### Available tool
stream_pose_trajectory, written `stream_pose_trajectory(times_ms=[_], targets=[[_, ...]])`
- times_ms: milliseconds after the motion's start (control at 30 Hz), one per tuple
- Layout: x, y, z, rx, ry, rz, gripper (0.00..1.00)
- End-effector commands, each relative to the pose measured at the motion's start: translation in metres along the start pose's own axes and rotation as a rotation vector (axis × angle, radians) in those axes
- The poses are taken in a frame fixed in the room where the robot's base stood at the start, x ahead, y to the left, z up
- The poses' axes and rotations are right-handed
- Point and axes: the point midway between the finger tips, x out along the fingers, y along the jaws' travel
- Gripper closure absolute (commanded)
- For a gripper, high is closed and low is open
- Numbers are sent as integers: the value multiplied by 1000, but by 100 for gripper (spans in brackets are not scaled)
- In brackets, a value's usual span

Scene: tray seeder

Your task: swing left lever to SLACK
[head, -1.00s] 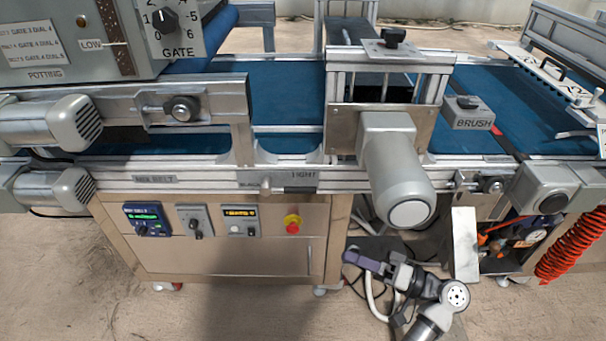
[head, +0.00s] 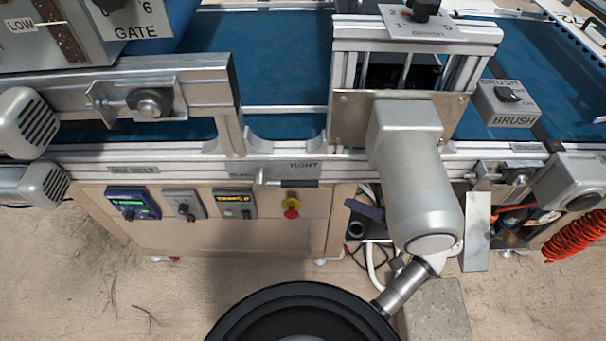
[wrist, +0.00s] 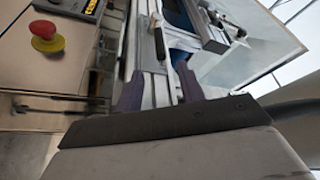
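The left lever (head: 261,175) is on the front rail of the mix belt, between the SLACK label on its left and the TIGHT plate (head: 305,168) on its right. It is small, and its exact setting is hard to read. My gripper (head: 363,212) is below and to the right of it in the head view, partly hidden behind the grey motor. In the wrist view my gripper (wrist: 160,92) has its two purple fingers spread apart, with nothing held between them.
The large grey motor (head: 412,175) overhangs my arm. A red emergency stop (head: 291,207) is on the cabinet below the lever; it also shows in the wrist view (wrist: 43,31). Control boxes (head: 183,205) line the cabinet to its left. A red coiled hose (head: 575,233) hangs at right.

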Motion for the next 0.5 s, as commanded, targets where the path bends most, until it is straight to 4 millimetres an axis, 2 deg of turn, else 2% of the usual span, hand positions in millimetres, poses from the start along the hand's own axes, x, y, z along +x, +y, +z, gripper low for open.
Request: stream_pose_trajectory(times_ms=[33, 367, 500], targets=[[5, -6, -4, 4, 0, -1, 61], [22, -6, -1, 4, -4, -1, 61], [54, -4, 1, 2, -6, -2, 61]])
